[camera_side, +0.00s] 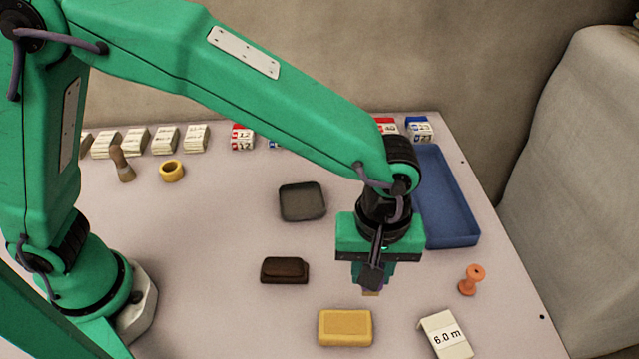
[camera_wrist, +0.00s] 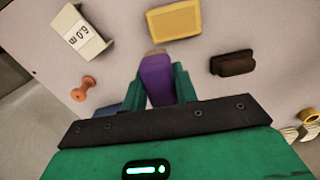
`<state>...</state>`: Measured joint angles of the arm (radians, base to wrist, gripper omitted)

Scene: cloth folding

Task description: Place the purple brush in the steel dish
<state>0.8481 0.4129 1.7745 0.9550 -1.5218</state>
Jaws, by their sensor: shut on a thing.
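My gripper (camera_side: 374,278) is shut on the purple brush, whose tan end (camera_side: 370,293) just shows below the fingers in the side view. In the wrist view the purple brush (camera_wrist: 157,78) sits between the two green fingers of my gripper (camera_wrist: 159,88), its tan end pointing away from the palm. Most of the brush is hidden by the gripper in the side view. Whether its tip touches the table, I cannot tell. A dark grey square dish (camera_side: 303,214), likely the steel dish, lies empty behind and left of my gripper. The dish is not visible in the wrist view.
A dark brown block (camera_side: 284,270) lies left of my gripper, a yellow block (camera_side: 345,327) in front. A white "6.0 m" box (camera_side: 446,335) and an orange spool-shaped piece (camera_side: 471,279) are to the right. A blue tray (camera_side: 462,242) stands behind. The table's left middle is clear.

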